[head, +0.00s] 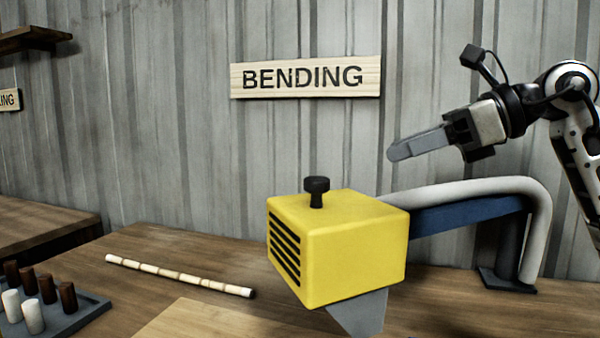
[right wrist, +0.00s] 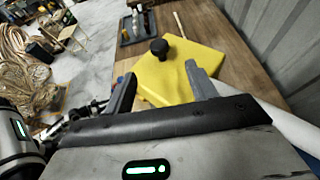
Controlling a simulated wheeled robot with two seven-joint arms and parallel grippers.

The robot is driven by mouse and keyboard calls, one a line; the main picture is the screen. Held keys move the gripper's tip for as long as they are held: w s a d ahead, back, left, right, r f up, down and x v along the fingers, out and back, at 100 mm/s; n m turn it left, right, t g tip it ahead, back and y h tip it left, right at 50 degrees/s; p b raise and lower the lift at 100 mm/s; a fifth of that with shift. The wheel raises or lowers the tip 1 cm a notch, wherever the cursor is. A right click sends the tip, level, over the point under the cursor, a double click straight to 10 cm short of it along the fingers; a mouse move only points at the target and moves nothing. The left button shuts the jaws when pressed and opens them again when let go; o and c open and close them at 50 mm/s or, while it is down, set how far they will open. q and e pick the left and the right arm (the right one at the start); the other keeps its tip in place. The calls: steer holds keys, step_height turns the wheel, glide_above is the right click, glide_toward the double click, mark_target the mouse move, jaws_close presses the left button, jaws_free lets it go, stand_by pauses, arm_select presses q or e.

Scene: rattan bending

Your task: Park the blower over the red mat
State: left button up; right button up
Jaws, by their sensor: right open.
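The blower is a yellow box (head: 345,245) with dark slots on its left side and a black knob (head: 317,190) on top. It hangs on a blue arm (head: 468,214) with a grey hose, above the table. My right gripper (head: 390,155) is above and to the right of the box, apart from it, pointing left. In the right wrist view its jaws (right wrist: 158,85) are open and empty, with the yellow box (right wrist: 175,75) and the knob (right wrist: 159,48) beyond them. No red mat shows in either view. My left gripper is not in view.
A segmented rattan pole (head: 178,275) lies on the wooden table left of the blower. A grey peg tray (head: 75,317) with brown and white pegs is at the front left. The blower's post (head: 510,250) stands at the right. A corrugated wall with a BENDING sign (head: 305,77) is behind.

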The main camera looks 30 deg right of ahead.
mark_target(318, 178)
steer(key=x, duration=0.1)
steer(key=p+x, duration=0.1)
steer(key=shift+w+a+f, duration=0.1)
steer(key=shift+a, duration=0.4)
steer(key=p+x, duration=0.3)
steer(key=x, duration=0.7)
steer(key=shift+w+a+f, duration=0.15)
steer(key=shift+w, duration=0.2)
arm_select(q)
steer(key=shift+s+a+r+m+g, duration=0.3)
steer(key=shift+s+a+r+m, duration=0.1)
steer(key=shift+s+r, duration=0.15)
arm_select(e)
steer(key=shift+w+a+f, duration=0.15)
steer(key=shift+w+f, duration=0.05)
steer(key=shift+w, duration=0.05)
steer(key=c, duration=1.2)
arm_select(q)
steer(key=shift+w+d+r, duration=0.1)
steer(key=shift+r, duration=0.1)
arm_select(e)
jaws_close()
